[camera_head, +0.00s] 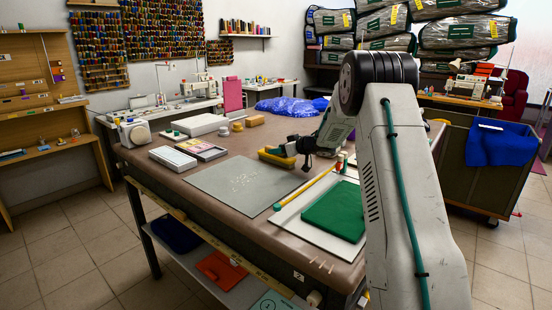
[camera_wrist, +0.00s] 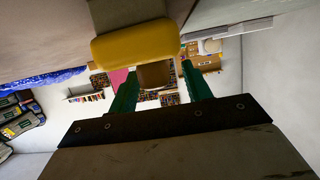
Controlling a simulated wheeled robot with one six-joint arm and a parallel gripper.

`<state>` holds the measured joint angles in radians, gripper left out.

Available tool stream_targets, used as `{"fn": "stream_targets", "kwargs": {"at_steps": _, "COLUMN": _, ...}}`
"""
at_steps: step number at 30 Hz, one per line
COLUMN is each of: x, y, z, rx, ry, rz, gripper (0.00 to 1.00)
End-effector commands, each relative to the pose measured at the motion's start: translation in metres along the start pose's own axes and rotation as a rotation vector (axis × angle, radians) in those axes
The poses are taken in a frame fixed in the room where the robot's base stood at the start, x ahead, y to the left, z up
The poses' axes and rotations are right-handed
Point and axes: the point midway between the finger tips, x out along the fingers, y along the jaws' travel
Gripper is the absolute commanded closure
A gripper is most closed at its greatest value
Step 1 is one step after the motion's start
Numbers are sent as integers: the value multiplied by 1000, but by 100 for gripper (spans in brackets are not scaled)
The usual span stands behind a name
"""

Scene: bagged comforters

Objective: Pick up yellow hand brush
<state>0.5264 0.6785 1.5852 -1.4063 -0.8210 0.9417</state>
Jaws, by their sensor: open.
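The yellow hand brush (camera_head: 275,158) lies on the brown work table (camera_head: 170,180), beyond the grey mat. In the wrist view the yellow brush (camera_wrist: 135,46) is large and close at the upper middle, with a pale part above it. My gripper (camera_wrist: 159,70) is open, its two green fingers apart.
A grey mat (camera_head: 246,186) and a green folded cloth (camera_head: 334,210) on a white board lie in front. Flat boxes (camera_head: 173,159) and small tan pieces (camera_head: 254,120) sit to the left and behind. A blue crumpled sheet (camera_head: 290,106) lies at the far end.

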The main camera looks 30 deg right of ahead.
Motion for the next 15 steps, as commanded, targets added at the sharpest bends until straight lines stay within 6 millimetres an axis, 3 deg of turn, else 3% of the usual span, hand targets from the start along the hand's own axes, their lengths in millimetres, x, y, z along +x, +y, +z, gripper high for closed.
{"fn": "stream_targets", "kwargs": {"at_steps": 3, "x": 17, "y": 0, "z": 0, "rx": 0, "ry": 0, "rz": 0, "gripper": 51}}
{"fn": "stream_targets", "kwargs": {"at_steps": 10, "x": 19, "y": 1, "z": -1, "rx": 0, "ry": 1, "rz": 2, "gripper": 51}}
{"fn": "stream_targets", "kwargs": {"at_steps": 11, "x": 19, "y": 1, "z": -1, "rx": 0, "ry": 0, "rz": 2, "gripper": 56}}
{"fn": "stream_targets", "kwargs": {"at_steps": 15, "x": 19, "y": 1, "z": -1, "rx": 0, "ry": 0, "rz": 2, "gripper": 95}}
